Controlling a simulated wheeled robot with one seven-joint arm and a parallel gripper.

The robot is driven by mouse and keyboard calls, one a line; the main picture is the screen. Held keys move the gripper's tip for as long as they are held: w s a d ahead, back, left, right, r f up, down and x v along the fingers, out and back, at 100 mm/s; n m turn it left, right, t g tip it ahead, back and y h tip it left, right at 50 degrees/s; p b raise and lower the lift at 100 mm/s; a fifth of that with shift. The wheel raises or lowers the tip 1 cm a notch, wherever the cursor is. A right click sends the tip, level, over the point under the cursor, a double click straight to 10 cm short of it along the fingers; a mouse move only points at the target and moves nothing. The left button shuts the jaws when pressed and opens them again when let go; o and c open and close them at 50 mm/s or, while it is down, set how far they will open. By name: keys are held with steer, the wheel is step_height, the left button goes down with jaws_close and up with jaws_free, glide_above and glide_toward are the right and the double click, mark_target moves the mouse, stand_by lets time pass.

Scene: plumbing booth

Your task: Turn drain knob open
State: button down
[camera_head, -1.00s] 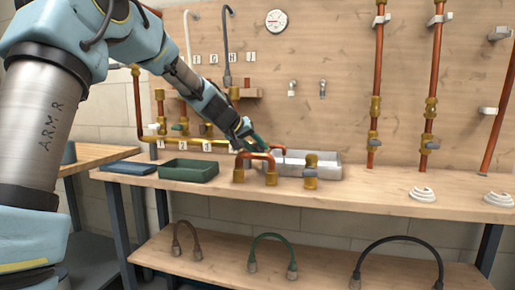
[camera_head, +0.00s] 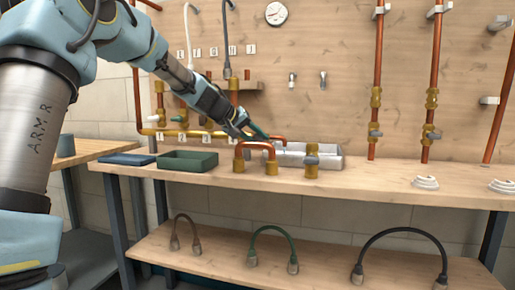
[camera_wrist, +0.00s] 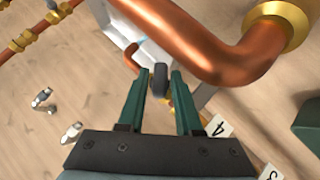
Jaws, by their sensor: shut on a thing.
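A small dark grey knob (camera_wrist: 160,79) shows in the wrist view between the tips of my green fingers. My gripper (camera_wrist: 157,85) is shut on it. In the head view my gripper (camera_head: 262,136) reaches down over the workbench, behind a copper U-pipe and by the near side of a metal basin (camera_head: 330,158). The knob cannot be made out in that view. How far the knob is turned cannot be told.
The copper U-pipe (camera_head: 254,146) with brass ends stands close to my gripper; copper pipe (camera_wrist: 190,40) also crosses the wrist view. A brass valve (camera_head: 311,160) stands before the basin. A green tray (camera_head: 187,162) sits left.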

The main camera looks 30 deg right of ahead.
steer(key=n+h+b, duration=0.1)
steer(key=b, duration=0.3)
steer(key=f+n+g+h+b, duration=0.1)
steer(key=h+b, duration=0.1)
steer(key=b, duration=0.2)
steer(key=shift+w+a+f+b, duration=0.15)
steer(key=shift+a+f+b, duration=0.05)
steer(key=shift+b, duration=0.1)
steer(key=n+g+h+b, duration=0.1)
steer(key=n+h+b, duration=0.1)
steer(key=b, duration=0.4)
steer(key=shift+r, duration=0.15)
steer(key=shift+r+n+h+b, duration=0.15)
steer(key=shift+n+h+b, duration=0.15)
steer(key=shift+h+b, duration=0.35)
steer(key=shift+r, duration=0.15)
steer(key=c, duration=0.8)
jaws_free()
steer(key=a, duration=0.7)
steer(key=a+p, duration=0.1)
steer(key=a, duration=0.2)
steer(key=shift+s+a+r, duration=0.25)
steer(key=shift+a+r, duration=0.1)
